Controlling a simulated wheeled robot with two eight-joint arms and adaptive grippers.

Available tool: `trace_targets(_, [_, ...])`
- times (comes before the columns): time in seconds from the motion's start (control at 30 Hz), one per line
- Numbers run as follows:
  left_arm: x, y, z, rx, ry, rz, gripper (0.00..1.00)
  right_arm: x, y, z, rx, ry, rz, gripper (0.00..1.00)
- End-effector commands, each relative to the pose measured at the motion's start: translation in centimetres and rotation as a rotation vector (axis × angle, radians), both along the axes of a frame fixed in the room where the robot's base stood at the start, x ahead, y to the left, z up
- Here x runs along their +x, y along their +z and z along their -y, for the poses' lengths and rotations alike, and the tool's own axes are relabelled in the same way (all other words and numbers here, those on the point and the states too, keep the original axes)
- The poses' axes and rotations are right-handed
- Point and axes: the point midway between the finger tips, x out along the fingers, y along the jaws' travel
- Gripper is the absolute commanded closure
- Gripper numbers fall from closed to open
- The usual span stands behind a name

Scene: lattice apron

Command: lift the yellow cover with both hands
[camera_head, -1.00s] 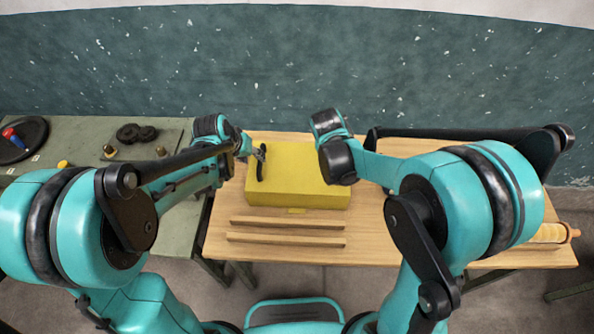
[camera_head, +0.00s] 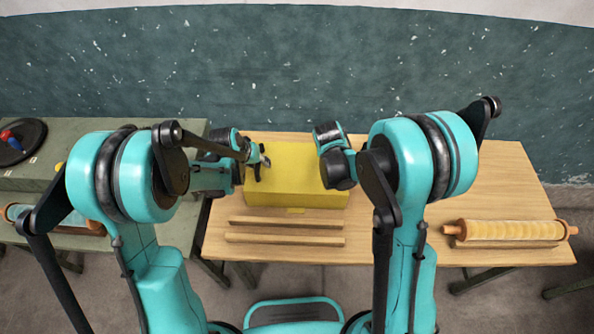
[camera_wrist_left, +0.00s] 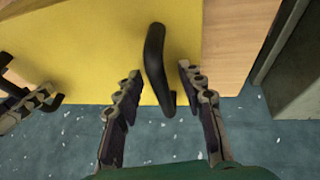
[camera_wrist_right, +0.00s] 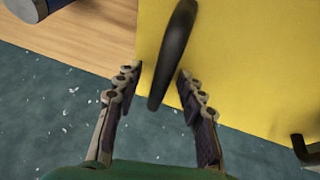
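The yellow cover (camera_head: 295,175) is a box-like block resting on the wooden table, with a black bar handle at each end. In the left wrist view its left handle (camera_wrist_left: 155,60) lies between the spread fingers of my left gripper (camera_wrist_left: 160,80), with gaps on both sides. In the right wrist view the right handle (camera_wrist_right: 174,50) lies between the spread fingers of my right gripper (camera_wrist_right: 158,77), also with gaps. In the head view my left gripper (camera_head: 263,168) is at the cover's left end; my right arm hides the right fingers and handle.
Two wooden strips (camera_head: 285,222) lie on the table (camera_head: 300,252) in front of the cover. A rolling pin (camera_head: 508,230) lies at the table's right. A green-grey bench (camera_head: 50,185) at the left carries a dark round tray (camera_head: 20,145). A speckled wall (camera_head: 300,70) stands behind.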

Motion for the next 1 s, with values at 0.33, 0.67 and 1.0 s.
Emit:
trace_targets(0.33, [0.02,-0.01,0.01,0.0,0.0,0.0,0.87,0.02,-0.02,0.02,0.0,0.0,0.0,0.87])
trace_targets(0.67, [0.02,-0.01,0.01,0.0,-0.001,0.0,1.0,0.02,-0.01,0.01,0.0,0.0,0.0,1.0])
trace_targets(1.0, [0.04,0.73,0.01,0.0,0.0,0.001,1.0,0.04,0.73,0.01,0.0,0.0,0.001,1.0])
